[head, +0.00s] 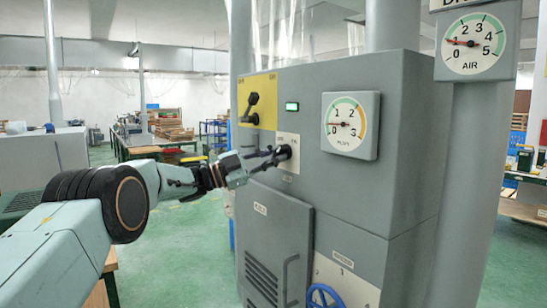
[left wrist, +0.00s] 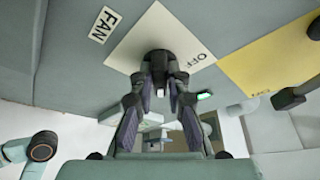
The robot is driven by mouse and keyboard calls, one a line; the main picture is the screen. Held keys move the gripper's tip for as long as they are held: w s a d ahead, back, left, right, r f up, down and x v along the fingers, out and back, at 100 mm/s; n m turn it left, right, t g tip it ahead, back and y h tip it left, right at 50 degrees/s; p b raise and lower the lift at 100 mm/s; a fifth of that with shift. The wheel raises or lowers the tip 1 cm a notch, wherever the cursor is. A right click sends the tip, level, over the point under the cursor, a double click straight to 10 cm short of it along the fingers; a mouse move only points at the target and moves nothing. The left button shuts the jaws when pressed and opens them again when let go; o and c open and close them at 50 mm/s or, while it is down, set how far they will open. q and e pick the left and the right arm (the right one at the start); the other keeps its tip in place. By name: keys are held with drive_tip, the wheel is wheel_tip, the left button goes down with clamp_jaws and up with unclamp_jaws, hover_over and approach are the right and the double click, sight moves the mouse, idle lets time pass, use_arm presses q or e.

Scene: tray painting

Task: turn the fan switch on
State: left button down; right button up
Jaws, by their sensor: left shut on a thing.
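The fan switch is a black knob (head: 284,152) on a white plate (head: 290,166) on the front of the grey cabinet. In the left wrist view the black knob (left wrist: 158,62) sits on the white plate (left wrist: 130,52), beside the printed word OFF; a FAN label (left wrist: 105,24) is close by. My left gripper (head: 272,156) reaches the knob from the left and is shut on it; in the left wrist view its fingers (left wrist: 160,88) lie on both sides of it. The fingers hide part of the knob, so I cannot tell its setting. My right gripper is not in view.
A yellow panel (head: 248,88) with a black lever (head: 251,108) is up and left of the knob. A lit green lamp (head: 292,106) and a round gauge (head: 350,125) are above and right. A vented door (head: 278,235) and blue handwheel (head: 322,296) are below.

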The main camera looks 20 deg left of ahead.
use_arm(q)
drive_tip(key=c, duration=1.3)
unclamp_jaws()
drive_tip(key=shift+s+d+r, duration=0.1)
drive_tip(key=shift+s+r, duration=0.05)
drive_tip(key=shift+r, duration=0.1)
drive_tip(key=shift+f, duration=0.15)
drive_tip(key=shift+a, duration=0.2)
drive_tip(key=v, duration=1.1)
drive_tip(key=shift+s+a, duration=0.2)
drive_tip(key=shift+a, duration=0.05)
drive_tip(key=shift+f, duration=0.1)
drive_tip(key=shift+w, duration=0.1)
